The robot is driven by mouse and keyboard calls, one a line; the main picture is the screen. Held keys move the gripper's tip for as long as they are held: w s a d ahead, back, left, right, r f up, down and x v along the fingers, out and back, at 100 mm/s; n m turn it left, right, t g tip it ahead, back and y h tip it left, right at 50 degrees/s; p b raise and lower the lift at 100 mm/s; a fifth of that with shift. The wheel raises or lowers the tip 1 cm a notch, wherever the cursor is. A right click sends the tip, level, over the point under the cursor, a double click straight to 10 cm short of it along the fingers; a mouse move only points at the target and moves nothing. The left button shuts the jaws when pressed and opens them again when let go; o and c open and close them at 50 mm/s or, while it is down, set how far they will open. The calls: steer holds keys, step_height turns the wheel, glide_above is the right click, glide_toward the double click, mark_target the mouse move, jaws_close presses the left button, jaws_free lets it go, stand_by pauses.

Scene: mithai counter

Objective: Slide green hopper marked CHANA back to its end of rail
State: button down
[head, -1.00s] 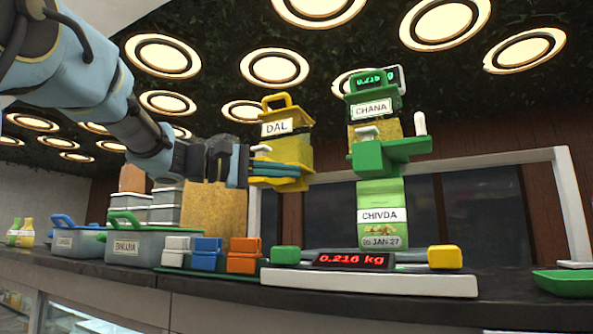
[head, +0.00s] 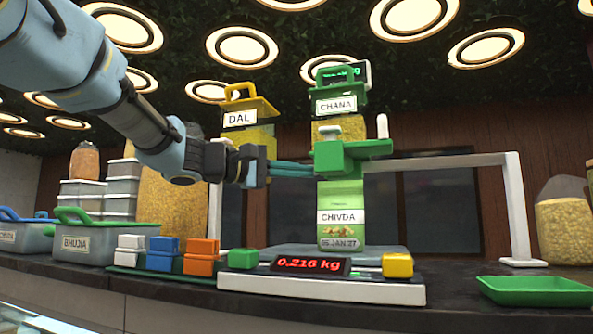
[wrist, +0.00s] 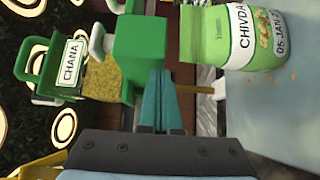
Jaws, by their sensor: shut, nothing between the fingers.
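The green hopper marked CHANA (head: 336,105), with yellow grains in its clear middle, hangs from the white rail (head: 450,161) above a green CHIVDA pouch (head: 341,205). The yellow hopper marked DAL (head: 248,112) is to its left, partly behind my arm. My gripper (head: 312,170) is shut and empty, its teal fingers pointing right at the left side of the green hopper's lower block. In the wrist view the closed fingertips (wrist: 160,70) overlap the edge of the green block (wrist: 139,58); I cannot tell whether they touch. The CHANA label (wrist: 71,62) faces the camera.
The pouch stands on a scale (head: 322,286) whose red display (head: 311,265) reads 0.216 kg. Blue, white and orange blocks (head: 165,252) and a BHUJIA tub (head: 95,240) sit to the left. A green tray (head: 535,291) lies at right. The rail right of the green hopper looks clear.

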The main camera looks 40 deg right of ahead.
steer(key=shift+s, duration=0.1)
steer(key=s+d+b, duration=0.2)
steer(key=s, duration=0.1)
steer(key=s+d+b, duration=0.2)
steer(key=s, duration=0.1)
steer(key=s+d+b, duration=0.1)
steer(key=s+b, duration=0.1)
steer(key=s, duration=0.1)
steer(key=shift+s+d+f, duration=0.2)
steer(key=shift+d+f, duration=0.15)
steer(key=shift+d, duration=0.05)
steer(key=s+d+b, duration=0.2)
steer(key=s+d, duration=0.7)
steer(key=s, duration=0.4)
steer(key=shift+s+r, duration=0.4)
steer(key=shift+s, duration=0.15)
